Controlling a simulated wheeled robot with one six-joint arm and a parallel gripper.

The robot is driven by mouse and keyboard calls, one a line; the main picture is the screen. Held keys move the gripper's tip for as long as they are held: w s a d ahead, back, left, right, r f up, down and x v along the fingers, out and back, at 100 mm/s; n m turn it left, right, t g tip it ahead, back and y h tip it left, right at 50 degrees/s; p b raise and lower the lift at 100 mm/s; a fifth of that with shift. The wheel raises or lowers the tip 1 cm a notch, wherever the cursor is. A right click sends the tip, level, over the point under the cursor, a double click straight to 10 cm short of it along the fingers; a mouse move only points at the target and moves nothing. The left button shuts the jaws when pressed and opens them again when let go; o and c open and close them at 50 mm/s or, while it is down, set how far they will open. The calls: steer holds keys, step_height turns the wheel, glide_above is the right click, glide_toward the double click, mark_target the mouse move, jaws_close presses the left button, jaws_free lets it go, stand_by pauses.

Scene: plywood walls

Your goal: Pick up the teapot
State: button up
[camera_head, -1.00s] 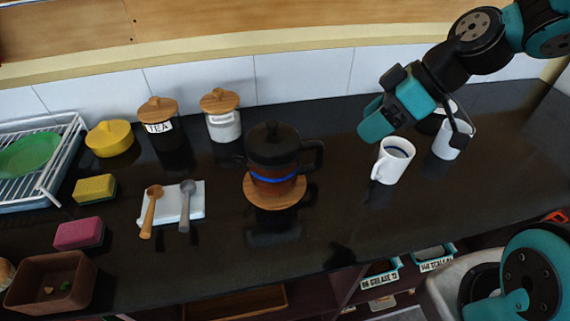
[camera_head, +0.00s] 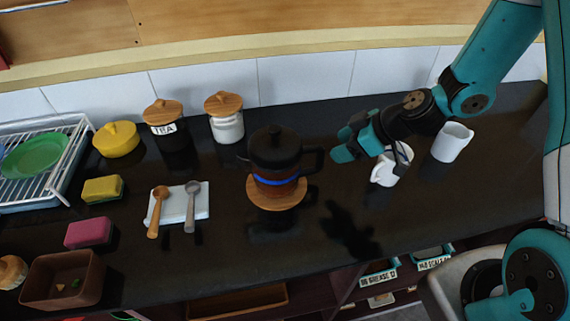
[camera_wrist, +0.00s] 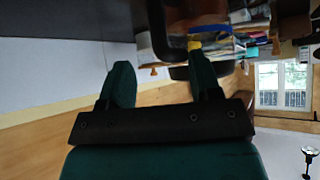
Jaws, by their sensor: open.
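The teapot (camera_head: 275,150) is dark with a black lid, a blue band and a brown lower part. It stands upright on a round wooden trivet (camera_head: 277,203) in the middle of the counter. Its black handle points right and its spout points left. My gripper (camera_head: 343,146) is open and empty, to the right of the teapot's handle and apart from it. In the wrist view my gripper's two teal fingers (camera_wrist: 160,85) are spread, with nothing between them.
A white cup (camera_head: 452,142) is farther right. Left are a tea canister (camera_head: 168,137), a white jar (camera_head: 227,127) and two spoons on a white rest (camera_head: 178,215).

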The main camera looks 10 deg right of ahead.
steer(key=shift+p+x, duration=1.35)
steer(key=shift+x, duration=1.3)
jaws_close()
steer(key=shift+r, duration=0.1)
steer(key=shift+a+r, duration=0.1)
